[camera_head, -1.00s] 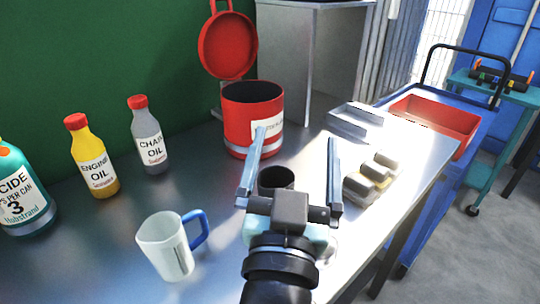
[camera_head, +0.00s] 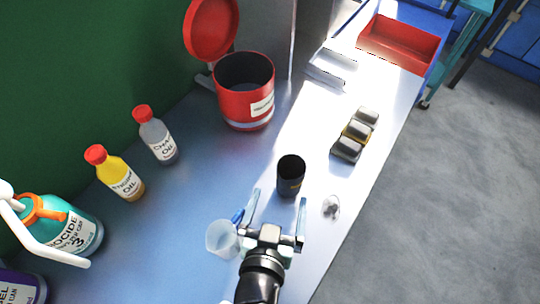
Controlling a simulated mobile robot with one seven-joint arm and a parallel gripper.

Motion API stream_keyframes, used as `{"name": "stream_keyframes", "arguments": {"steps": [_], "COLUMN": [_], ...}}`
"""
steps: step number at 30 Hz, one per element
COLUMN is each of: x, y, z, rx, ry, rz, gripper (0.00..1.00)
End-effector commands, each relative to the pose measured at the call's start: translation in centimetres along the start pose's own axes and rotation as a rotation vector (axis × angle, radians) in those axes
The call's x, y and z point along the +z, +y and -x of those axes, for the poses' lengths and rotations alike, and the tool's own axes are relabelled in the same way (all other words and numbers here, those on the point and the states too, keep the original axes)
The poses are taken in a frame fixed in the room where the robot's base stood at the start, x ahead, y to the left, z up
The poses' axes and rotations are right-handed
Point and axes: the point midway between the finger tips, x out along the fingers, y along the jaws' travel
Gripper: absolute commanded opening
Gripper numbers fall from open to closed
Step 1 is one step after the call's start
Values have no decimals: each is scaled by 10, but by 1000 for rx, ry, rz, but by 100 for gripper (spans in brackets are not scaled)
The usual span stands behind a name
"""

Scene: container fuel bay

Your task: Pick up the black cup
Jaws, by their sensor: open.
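The black cup (camera_head: 290,175) stands upright on the metal bench, near the middle of the head view. My gripper (camera_head: 278,208) is open and empty, with its two fingers spread and pointing towards the cup. In the picture the fingertips lie just below the cup, one to each side of its base line. I cannot tell the exact gap in depth, but the cup is not between the fingers.
Oil bottles (camera_head: 120,178) stand left. Grey blocks (camera_head: 346,148) and a small shiny item (camera_head: 331,206) lie right, near the bench edge.

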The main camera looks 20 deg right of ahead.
Motion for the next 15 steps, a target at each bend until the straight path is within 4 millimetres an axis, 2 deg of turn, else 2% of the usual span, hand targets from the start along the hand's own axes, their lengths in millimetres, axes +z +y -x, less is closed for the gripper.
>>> {"name": "stream_keyframes", "arguments": {"steps": [10, 15], "x": [-3, -1], "y": [1, 1], "z": [-54, -72], "rx": [1, 1], "ry": [2, 1], "rz": [0, 0], "gripper": [100, 100]}}
